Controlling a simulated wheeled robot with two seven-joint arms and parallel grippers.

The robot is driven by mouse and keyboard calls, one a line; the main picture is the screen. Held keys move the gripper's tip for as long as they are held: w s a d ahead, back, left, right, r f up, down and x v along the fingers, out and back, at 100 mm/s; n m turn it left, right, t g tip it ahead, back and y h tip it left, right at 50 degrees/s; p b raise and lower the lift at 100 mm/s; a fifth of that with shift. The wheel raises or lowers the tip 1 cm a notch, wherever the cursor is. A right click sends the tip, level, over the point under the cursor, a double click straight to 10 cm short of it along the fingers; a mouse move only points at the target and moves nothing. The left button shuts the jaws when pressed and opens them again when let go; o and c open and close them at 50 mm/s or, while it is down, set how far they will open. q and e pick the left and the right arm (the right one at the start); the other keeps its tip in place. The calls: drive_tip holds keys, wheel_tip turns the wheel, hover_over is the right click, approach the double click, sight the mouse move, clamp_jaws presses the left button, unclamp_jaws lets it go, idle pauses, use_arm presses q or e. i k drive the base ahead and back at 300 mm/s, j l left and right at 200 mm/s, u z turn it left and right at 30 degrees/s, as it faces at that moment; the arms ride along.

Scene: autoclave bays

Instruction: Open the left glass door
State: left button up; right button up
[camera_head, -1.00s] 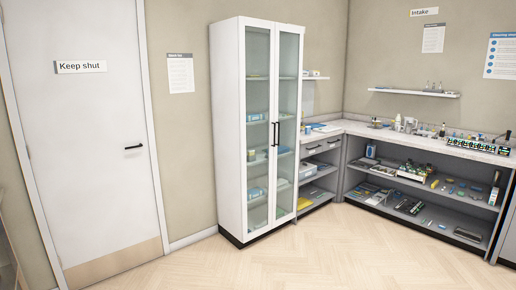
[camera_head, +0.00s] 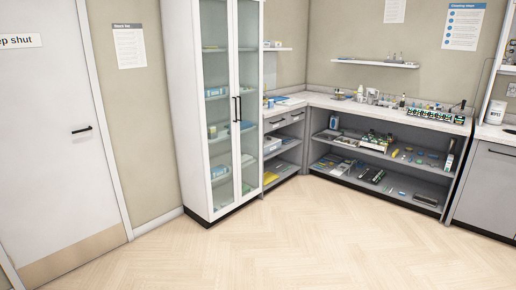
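A tall white cabinet (camera_head: 184,112) stands against the wall left of centre, with two narrow glass doors. The left glass door (camera_head: 218,135) is shut, and its dark vertical handle (camera_head: 236,109) sits at the middle seam. The right glass door (camera_head: 250,150) is also shut, with its own dark handle beside the other. Boxes and small items show on shelves behind the glass. Neither of my grippers is in view.
A white room door (camera_head: 55,150) with a dark lever stands shut at the left. A corner counter (camera_head: 330,103) with open, loaded shelves runs right of the cabinet. A grey cabinet (camera_head: 490,190) is at the far right. The wooden floor (camera_head: 290,245) in front is clear.

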sight(213, 216)
drive_tip(key=i+j+u, duration=0.2)
drive_tip(key=i, duration=0.45)
drive_tip(key=i+l+u, duration=0.2)
drive_tip(key=i, duration=0.4)
drive_tip(key=i+u, duration=0.2)
drive_tip(key=i, duration=0.45)
drive_tip(key=i+l+u, duration=0.15)
drive_tip(key=i+l, duration=0.15)
drive_tip(key=i, duration=0.35)
drive_tip(key=i+j, duration=0.1)
drive_tip(key=i, duration=0.65)
drive_tip(key=i+j+u, duration=0.1)
drive_tip(key=i, duration=0.65)
drive_tip(key=i+z, duration=0.5)
drive_tip(key=i+j+z, duration=0.2)
drive_tip(key=i+z, duration=0.3)
drive_tip(key=i+j, duration=0.05)
